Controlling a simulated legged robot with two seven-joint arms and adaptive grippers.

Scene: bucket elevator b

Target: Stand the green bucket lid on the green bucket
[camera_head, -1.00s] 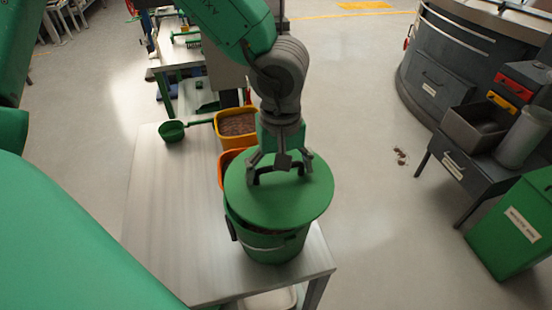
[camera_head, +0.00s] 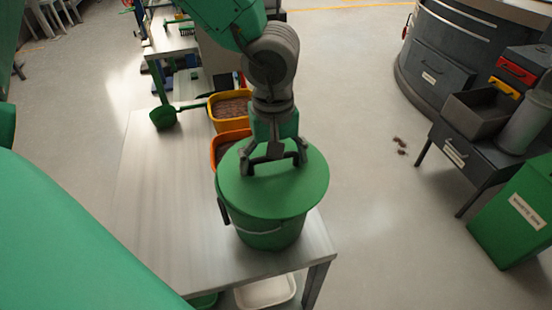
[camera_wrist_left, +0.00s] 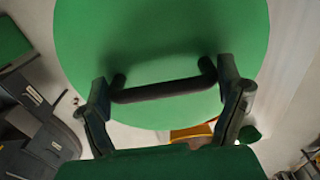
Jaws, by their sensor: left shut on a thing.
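The round green bucket lid (camera_head: 290,195) lies over the mouth of the green bucket (camera_head: 270,236) in the head view. The lid looks close to level and hides the bucket's opening; I cannot tell whether it touches the rim all round. The bucket stands upright near the front right corner of the table. My left gripper (camera_head: 274,165) is shut on the lid's black handle from above. In the left wrist view the lid (camera_wrist_left: 160,35) and its dark handle (camera_wrist_left: 165,90) show between the fingers (camera_wrist_left: 165,100). My right gripper is not in view.
A metal table (camera_head: 160,200) carries the bucket, an orange container (camera_head: 228,138), a yellow container (camera_head: 231,108) with brown contents, and a green scoop (camera_head: 164,117). A green bin (camera_head: 520,210) and dark drawer unit (camera_head: 470,150) stand right. The table's left half is clear.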

